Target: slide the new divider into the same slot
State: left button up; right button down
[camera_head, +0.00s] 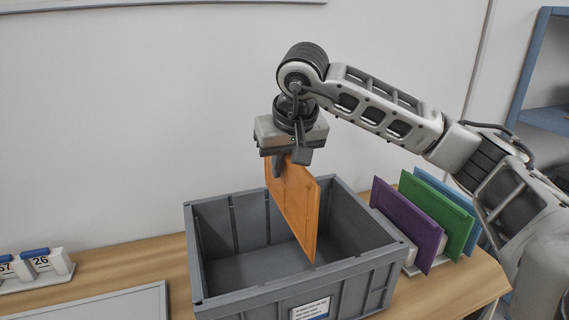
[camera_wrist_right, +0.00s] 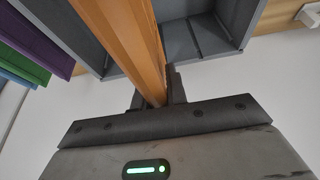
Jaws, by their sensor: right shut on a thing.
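My right gripper (camera_head: 290,160) is shut on the top edge of an orange divider (camera_head: 297,212). The divider hangs upright, its lower part inside the opening of the grey crate (camera_head: 250,297). In the right wrist view the orange divider (camera_wrist_right: 128,45) runs from between the fingers (camera_wrist_right: 157,95) down toward the crate (camera_wrist_right: 205,38). The crate has vertical slot ribs on its inner walls. I cannot tell whether the divider's edges sit in any slot. My left gripper is not in view.
Purple (camera_head: 406,224), green (camera_head: 437,213) and blue (camera_head: 452,196) dividers stand in a rack right of the crate. A number display (camera_head: 38,265) and a grey-framed panel (camera_head: 95,303) lie on the wooden table (camera_head: 178,282) at the left. A blue shelf (camera_head: 545,118) stands at the far right.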

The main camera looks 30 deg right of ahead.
jog(key=shift+f, duration=0.1)
jog(key=shift+f+b, duration=0.95)
jog(key=shift+f, duration=0.25)
